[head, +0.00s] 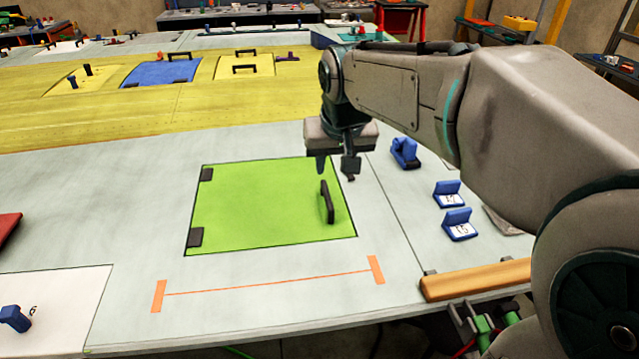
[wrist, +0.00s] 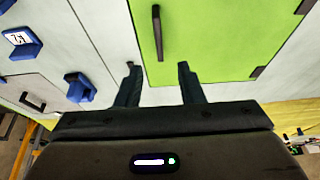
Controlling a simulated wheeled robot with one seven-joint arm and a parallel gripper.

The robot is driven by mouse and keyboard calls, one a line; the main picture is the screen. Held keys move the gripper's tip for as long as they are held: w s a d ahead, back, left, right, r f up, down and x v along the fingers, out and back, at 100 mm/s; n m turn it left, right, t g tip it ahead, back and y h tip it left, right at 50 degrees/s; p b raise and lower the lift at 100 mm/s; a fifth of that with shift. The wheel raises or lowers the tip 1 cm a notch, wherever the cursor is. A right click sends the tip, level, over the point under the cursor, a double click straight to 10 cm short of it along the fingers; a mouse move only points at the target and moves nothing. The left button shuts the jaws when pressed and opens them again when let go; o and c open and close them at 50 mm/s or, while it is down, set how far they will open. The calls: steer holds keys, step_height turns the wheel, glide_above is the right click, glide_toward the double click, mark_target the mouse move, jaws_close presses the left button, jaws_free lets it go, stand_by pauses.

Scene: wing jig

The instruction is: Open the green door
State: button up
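The green door (head: 262,207) lies shut and flush in the pale wing panel, with two dark hinges on its left edge. Its dark handle (head: 327,202) stands up near the right edge. My gripper (head: 336,172) is over the door's far right corner, beyond the handle and apart from it. In the wrist view my gripper (wrist: 158,76) is open and empty. The handle (wrist: 157,32) shows ahead of the fingertips, roughly between them, and the green door (wrist: 215,40) fills the upper right.
Blue numbered blocks (head: 458,225) and a blue clamp-like piece (head: 405,153) stand on the panel to the right. A wooden bar (head: 475,280) lies along the near right edge. An orange line (head: 265,287) marks the panel in front of the door. A blue door (head: 161,72) lies farther back.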

mark_target(328, 199)
steer(key=p+x, duration=0.1)
steer(key=x, duration=1.1)
steer(key=shift+w+d+f+p, duration=0.1)
steer(key=shift+d+f+p, duration=0.05)
steer(key=shift+f+p, duration=0.25)
jaws_close()
